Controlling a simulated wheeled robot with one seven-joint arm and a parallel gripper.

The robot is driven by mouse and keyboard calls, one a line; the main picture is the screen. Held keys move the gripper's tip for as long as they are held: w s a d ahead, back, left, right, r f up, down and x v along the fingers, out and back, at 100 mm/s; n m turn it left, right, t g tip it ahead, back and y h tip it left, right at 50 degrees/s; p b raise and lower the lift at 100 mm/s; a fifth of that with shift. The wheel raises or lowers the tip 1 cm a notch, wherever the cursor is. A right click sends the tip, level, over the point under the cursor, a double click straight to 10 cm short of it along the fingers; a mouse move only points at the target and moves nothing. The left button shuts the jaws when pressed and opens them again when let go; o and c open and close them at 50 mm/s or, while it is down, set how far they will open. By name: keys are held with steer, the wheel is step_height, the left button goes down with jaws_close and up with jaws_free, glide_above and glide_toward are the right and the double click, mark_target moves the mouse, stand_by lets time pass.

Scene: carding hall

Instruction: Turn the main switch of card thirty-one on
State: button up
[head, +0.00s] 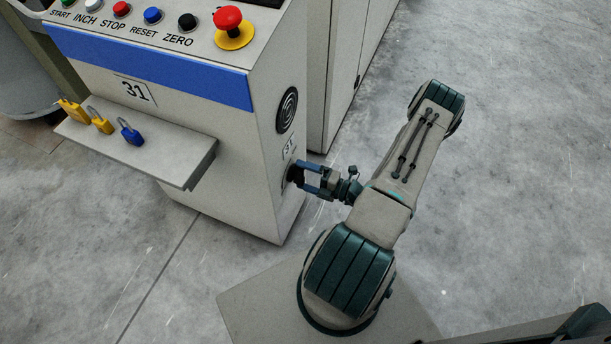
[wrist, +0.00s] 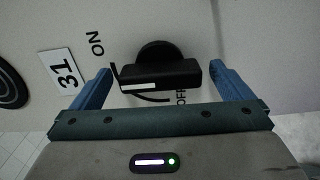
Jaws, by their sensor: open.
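The main switch is a black rotary handle on a round base on the side of card thirty-one (head: 230,130). In the wrist view the switch handle (wrist: 178,73) lies crosswise between my blue fingers, with a white line near its left end. An "ON" label (wrist: 95,43) is at upper left; an "OFF" label (wrist: 181,96) is lower right, partly hidden. Which label the line marks is unclear. My gripper (wrist: 162,70) is open around the handle, with narrow gaps apparent at both ends. In the head view my gripper (head: 306,174) reaches the switch from the right.
A "31" plate (wrist: 64,72) and a round black grille (head: 287,110) are near the switch. A shelf (head: 170,160) with several padlocks juts from the front. A red emergency button (head: 229,20) and several buttons are on top.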

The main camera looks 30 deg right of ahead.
steer(key=p+v, duration=0.1)
steer(key=v, duration=1.3)
steer(key=shift+w, duration=0.1)
